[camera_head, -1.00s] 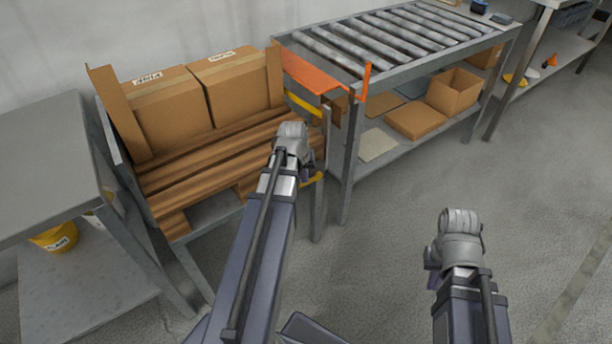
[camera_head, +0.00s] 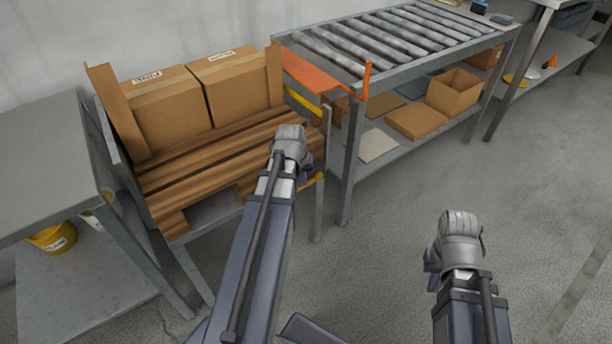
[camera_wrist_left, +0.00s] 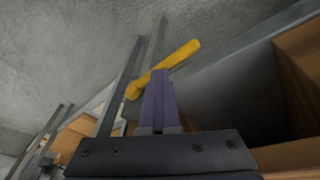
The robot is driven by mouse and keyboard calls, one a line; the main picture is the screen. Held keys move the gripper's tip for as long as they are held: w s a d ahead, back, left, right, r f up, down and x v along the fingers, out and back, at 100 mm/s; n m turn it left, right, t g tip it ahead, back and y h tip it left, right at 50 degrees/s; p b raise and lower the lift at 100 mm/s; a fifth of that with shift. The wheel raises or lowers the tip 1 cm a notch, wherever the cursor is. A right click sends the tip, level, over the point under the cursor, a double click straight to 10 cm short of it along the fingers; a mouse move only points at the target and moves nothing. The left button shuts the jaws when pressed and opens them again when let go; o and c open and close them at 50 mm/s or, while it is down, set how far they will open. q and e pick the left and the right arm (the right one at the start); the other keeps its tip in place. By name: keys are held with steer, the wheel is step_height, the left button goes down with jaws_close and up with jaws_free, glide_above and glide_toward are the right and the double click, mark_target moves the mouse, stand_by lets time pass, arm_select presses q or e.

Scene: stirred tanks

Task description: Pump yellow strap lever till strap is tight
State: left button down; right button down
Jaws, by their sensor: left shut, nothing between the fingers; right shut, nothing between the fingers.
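The yellow strap lever (camera_wrist_left: 165,68) lies slanted across the tips of my left gripper (camera_wrist_left: 160,76) in the left wrist view. The purple fingers are shut with nothing between them, close against or just under the lever; I cannot tell if they touch. In the head view my left gripper (camera_head: 291,150) is at the right end of the rack, and yellow pieces (camera_head: 303,103) show above and below it. The strap's tightness cannot be made out. My right gripper (camera_head: 458,245) hangs over bare floor at the lower right, shut and empty, its fingertips hidden.
Two cardboard boxes (camera_head: 166,108) stand on brown slats (camera_head: 215,160) in the rack. A roller conveyor table (camera_head: 400,40) with an orange plate (camera_head: 310,72) stands to its right. A grey table (camera_head: 45,160) is at left. The floor at right is clear.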

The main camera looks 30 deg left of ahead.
mark_target(310, 182)
arm_select(q)
steer(key=shift+s+f, duration=0.25)
steer(key=shift+f, duration=0.1)
steer(key=shift+r, duration=0.15)
stand_by(0.5)
steer(key=shift+w+d+r+p, duration=0.2)
steer(key=shift+w+r+p, duration=0.35)
steer(key=shift+r+p, duration=0.3)
steer(key=shift+w+d+r+p, duration=0.2)
steer(key=shift+w+r+p, duration=0.3)
steer(key=shift+r+p, duration=0.35)
steer(key=shift+w+d+r+p, duration=0.2)
steer(key=shift+w+r+p, duration=0.35)
steer(key=shift+r+p, duration=0.3)
steer(key=shift+r, duration=0.1)
steer(key=r+p, duration=0.1)
steer(key=w+r+p, duration=0.1)
steer(key=w+d+r+p, duration=0.1)
steer(key=r+p, duration=0.1)
steer(key=shift+w+r, duration=0.1)
steer(key=shift+w, duration=0.1)
